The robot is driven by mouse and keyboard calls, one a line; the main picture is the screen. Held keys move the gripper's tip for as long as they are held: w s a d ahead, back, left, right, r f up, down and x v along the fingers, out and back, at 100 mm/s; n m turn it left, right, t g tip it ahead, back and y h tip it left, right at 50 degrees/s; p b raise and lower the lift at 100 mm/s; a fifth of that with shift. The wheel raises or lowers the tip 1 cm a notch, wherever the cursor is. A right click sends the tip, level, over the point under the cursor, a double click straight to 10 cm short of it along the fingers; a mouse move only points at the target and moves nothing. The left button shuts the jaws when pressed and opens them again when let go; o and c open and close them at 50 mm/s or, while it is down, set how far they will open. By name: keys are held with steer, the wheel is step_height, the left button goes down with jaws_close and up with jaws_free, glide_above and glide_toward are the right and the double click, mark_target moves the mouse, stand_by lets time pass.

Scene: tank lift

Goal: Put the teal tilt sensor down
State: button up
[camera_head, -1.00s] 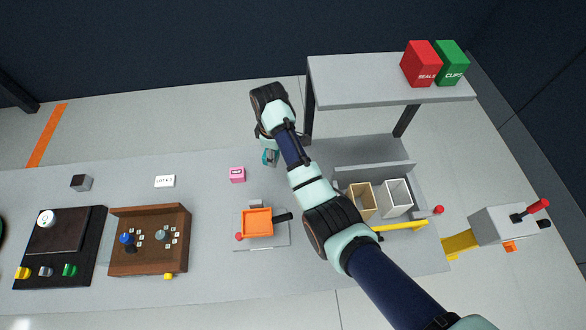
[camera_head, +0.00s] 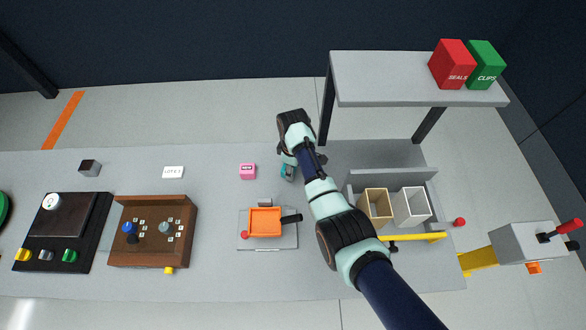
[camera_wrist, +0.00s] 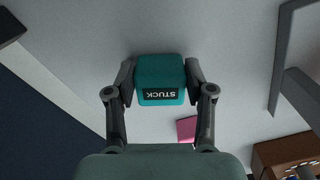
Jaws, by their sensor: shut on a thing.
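The teal tilt sensor (camera_wrist: 160,73) is a rounded block with a black label reading STUCK, upside down in the wrist view. My gripper (camera_wrist: 160,82) is shut on it, one finger on each side. In the head view the teal sensor (camera_head: 287,172) shows below my wrist, over the back part of the grey table (camera_head: 215,225). My arm hides part of it. I cannot tell whether it touches the table.
A pink block (camera_head: 247,171) stands just left of the sensor. An orange tray (camera_head: 265,222) is in front. Right are a tan bin (camera_head: 376,204), a white bin (camera_head: 411,207) and a raised grey shelf (camera_head: 400,75). Table left of the pink block is fairly clear.

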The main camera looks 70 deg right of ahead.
steer(key=shift+d, duration=0.1)
steer(key=o, duration=0.8)
steer(key=shift+f, duration=0.15)
steer(key=o, duration=0.5)
steer(key=shift+c, duration=0.2)
step_height(320, 180, up, 12)
steer(key=p, duration=0.3)
steer(key=shift+r, duration=0.2)
